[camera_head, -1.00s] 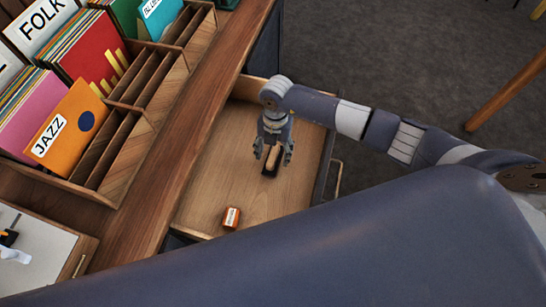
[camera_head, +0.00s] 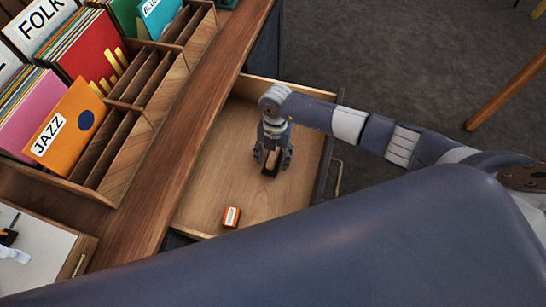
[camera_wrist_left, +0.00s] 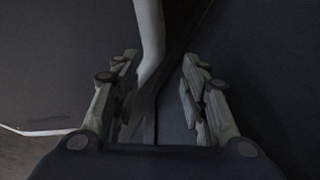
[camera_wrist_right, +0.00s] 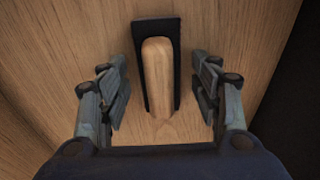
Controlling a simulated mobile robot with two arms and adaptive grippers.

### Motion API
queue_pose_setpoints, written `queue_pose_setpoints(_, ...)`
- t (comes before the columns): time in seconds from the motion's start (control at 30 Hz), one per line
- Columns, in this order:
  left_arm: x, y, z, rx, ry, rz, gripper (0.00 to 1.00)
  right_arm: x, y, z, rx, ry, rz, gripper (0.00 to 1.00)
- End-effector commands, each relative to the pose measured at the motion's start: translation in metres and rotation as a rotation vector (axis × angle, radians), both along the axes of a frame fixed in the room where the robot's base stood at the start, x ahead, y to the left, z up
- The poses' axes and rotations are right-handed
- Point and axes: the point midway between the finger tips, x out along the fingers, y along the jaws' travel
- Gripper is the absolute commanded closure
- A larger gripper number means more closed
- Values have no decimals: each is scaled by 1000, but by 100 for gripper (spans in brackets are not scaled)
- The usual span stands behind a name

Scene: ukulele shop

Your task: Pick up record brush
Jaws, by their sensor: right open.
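The record brush (camera_wrist_right: 157,75) has a pale wooden handle on a black pad and lies on the floor of the open drawer. In the head view the record brush (camera_head: 270,168) is partly hidden by my right gripper (camera_head: 272,162). In the right wrist view my right gripper (camera_wrist_right: 162,98) is open, with one finger on each side of the handle and a gap on both sides. My left gripper (camera_wrist_left: 160,95) shows only in its own dark wrist view, with its fingers apart and nothing seen between them.
The open drawer (camera_head: 205,205) also holds a small orange-and-white box (camera_head: 232,217) nearer its front left. The wooden counter (camera_head: 190,125) and record racks (camera_head: 150,100) stand to the left.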

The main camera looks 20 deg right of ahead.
Motion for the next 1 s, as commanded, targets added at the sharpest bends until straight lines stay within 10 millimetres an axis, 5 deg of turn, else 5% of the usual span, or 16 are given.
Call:
queue_pose_setpoints(0.2,-1,0,0,1,2,-1,60,0,0,0,0,0,0,42)
queue_pose_setpoints(0.43,-2,0,0,1,3,-1,60,0,0,0,0,0,0,90)
queue_pose_setpoints(0.77,-2,0,2,1,4,-1,60,0,0,4,1,-1,1,90)
queue_pose_setpoints(1.0,-2,0,2,0,4,0,60,2,0,42,1,-6,2,90)
